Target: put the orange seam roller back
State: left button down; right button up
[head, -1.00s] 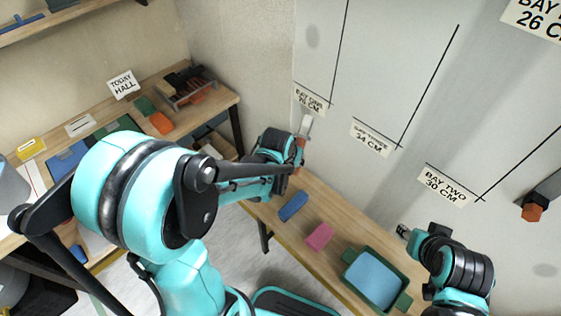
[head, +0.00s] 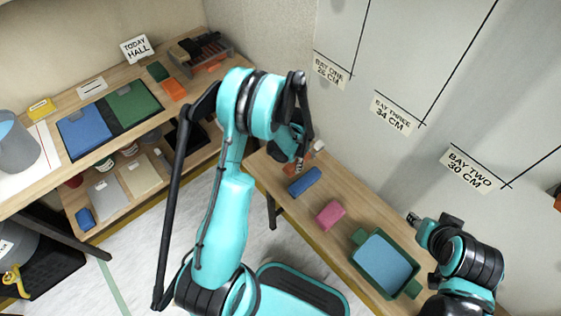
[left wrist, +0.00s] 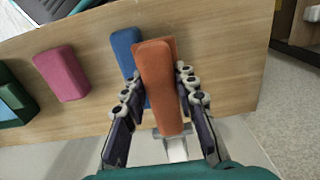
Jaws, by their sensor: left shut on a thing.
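The orange seam roller (left wrist: 162,88) is between the fingers of my left gripper (left wrist: 158,98) in the left wrist view. Its orange body points over the wooden bench, and a pale part shows at its lower end. In the head view my left gripper (head: 299,163) is low at the far end of the narrow bench (head: 316,196), and the roller is mostly hidden.
Along the bench stand a blue block (head: 304,182), a pink block (head: 330,215) and a green tray (head: 410,289) with a blue inside. Another workbench (head: 55,183) at the left holds boards, an orange block (head: 174,89) and a rack (head: 203,50).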

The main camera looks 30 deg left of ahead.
pick_arm(q)
jog(key=b, duration=0.5)
send_over(270, 168)
notch_tip(270, 168, down, 8)
jog(key=shift+w+a+r, duration=0.1)
jog(key=shift+a+r, duration=0.05)
jog(key=shift+f+b, duration=0.35)
jog(key=shift+f, duration=0.45)
jog(key=shift+d+f+b, duration=0.2)
jog(key=shift+f+b, duration=0.1)
jog(key=shift+f, duration=0.3)
jog(key=shift+f, duration=0.1)
jog(key=shift+f, duration=0.25)
jog(key=c, duration=1.2)
grip_release()
jog(key=shift+f, duration=0.1)
